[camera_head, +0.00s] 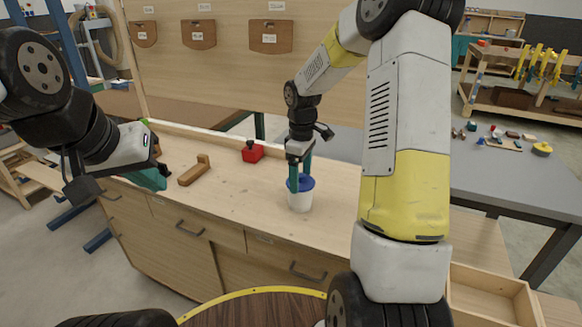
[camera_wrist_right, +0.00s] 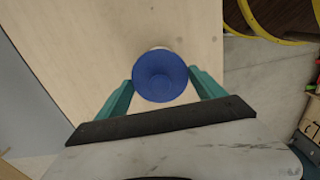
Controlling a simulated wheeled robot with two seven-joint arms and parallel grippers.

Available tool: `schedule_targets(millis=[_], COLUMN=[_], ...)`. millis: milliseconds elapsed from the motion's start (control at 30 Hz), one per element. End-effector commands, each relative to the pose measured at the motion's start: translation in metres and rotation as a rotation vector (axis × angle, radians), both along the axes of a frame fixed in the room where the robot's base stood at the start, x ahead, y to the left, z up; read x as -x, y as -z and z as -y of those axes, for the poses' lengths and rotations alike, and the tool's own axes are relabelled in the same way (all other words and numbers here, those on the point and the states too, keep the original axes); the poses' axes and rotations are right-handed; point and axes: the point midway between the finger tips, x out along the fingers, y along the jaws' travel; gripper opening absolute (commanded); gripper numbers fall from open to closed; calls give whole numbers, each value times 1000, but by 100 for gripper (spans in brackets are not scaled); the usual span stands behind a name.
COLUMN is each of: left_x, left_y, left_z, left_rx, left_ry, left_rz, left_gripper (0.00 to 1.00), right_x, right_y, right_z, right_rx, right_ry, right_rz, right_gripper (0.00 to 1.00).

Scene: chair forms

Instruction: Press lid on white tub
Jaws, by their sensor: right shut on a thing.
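The white tub (camera_head: 300,203) stands upright on the wooden workbench. The blue lid (camera_head: 307,183) is at the top of the tub; I cannot tell whether it is fully seated. My right gripper (camera_head: 300,180) comes down from above with its teal fingers on either side of the lid, shut on it. In the right wrist view the round blue lid (camera_wrist_right: 160,75) lies between the two fingers and hides most of the tub, with a pale edge of it showing above. My left gripper (camera_head: 152,178) is above the bench's left end, apart from the tub; its finger gap is unclear.
A red block with a dark knob (camera_head: 252,152) and a brown wooden tool (camera_head: 195,171) lie left of the tub on the workbench (camera_head: 225,200). Bare wood surrounds the tub. A grey table (camera_head: 500,185) with several small items stands at the right. An open drawer (camera_head: 490,300) is at lower right.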

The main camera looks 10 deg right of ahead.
Motion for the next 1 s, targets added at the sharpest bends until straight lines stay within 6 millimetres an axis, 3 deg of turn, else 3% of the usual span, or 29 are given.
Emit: schedule_targets(millis=[467,500,567,600,1000], left_x=[0,0,0,0,0], left_y=[0,0,0,0,0], left_z=[0,0,0,0,0], left_rx=[0,0,0,0,0], left_ry=[0,0,0,0,0], left_rz=[0,0,0,0,0], left_gripper=[0,0,0,0,0], right_x=[0,0,0,0,0], right_y=[1,1,1,1,-1], right_z=[0,0,0,0,0], right_rx=[0,0,0,0,0], right_ry=[0,0,0,0,0], right_rz=[0,0,0,0,1], right_gripper=[40,85,96,100,100])
